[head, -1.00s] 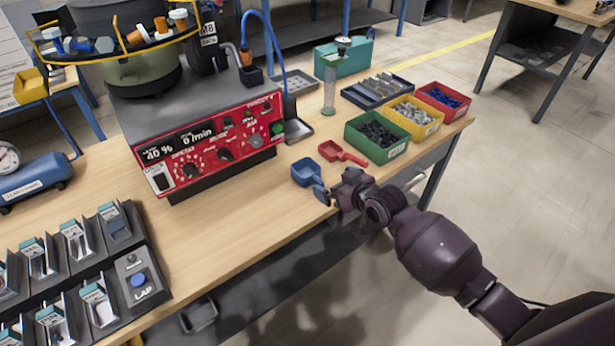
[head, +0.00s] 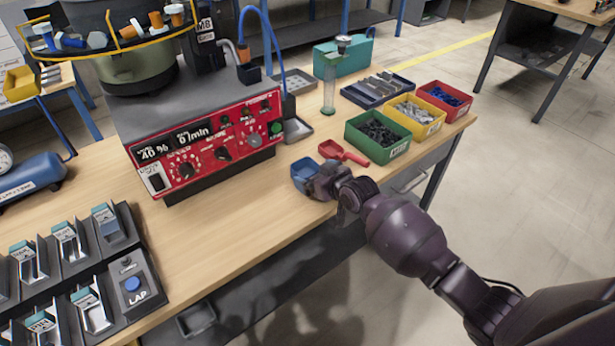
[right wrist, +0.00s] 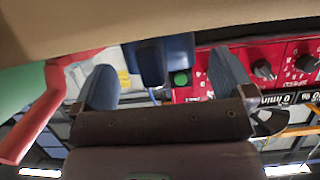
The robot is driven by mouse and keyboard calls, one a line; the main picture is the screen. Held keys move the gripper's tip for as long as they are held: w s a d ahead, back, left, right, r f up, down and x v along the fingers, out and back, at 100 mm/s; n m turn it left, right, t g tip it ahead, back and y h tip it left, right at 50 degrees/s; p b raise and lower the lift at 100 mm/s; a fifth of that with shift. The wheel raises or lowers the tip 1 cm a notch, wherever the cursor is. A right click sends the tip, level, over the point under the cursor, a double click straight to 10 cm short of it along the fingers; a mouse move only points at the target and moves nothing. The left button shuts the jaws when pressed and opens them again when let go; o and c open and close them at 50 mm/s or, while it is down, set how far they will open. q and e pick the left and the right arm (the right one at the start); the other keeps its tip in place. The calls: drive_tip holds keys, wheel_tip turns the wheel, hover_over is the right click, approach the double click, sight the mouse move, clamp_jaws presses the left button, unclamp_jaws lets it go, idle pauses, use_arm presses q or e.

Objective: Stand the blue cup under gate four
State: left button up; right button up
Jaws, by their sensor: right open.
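The blue cup (head: 301,176), a square scoop, sits on the wooden bench near its front edge. My right gripper (head: 318,183) is at its front right side and hides its handle in the head view. In the right wrist view the blue cup (right wrist: 165,58) shows between the two open fingers of my right gripper (right wrist: 165,88), with a gap on each side. A row of dark stands with labelled slots (head: 68,245) is at the lower left; the labels are too small to tell which is gate four. My left gripper is out of view.
Green (head: 377,152), yellow (head: 432,128) and red (head: 446,100) bins stand to the right. The red control box (head: 205,150) is to the left. Bare bench (head: 225,220) lies between cup and stands.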

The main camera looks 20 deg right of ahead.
drive_tip(key=c, duration=1.1)
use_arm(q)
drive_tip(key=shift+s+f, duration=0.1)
use_arm(e)
drive_tip(key=shift+r, duration=0.1)
drive_tip(key=shift+r, duration=0.35)
use_arm(q)
drive_tip(key=p, duration=0.1)
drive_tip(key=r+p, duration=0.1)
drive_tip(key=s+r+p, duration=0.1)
drive_tip(key=p, duration=0.1)
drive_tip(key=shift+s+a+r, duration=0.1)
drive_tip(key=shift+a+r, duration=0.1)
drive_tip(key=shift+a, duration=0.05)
use_arm(e)
wheel_tip(320, 180, up, 19)
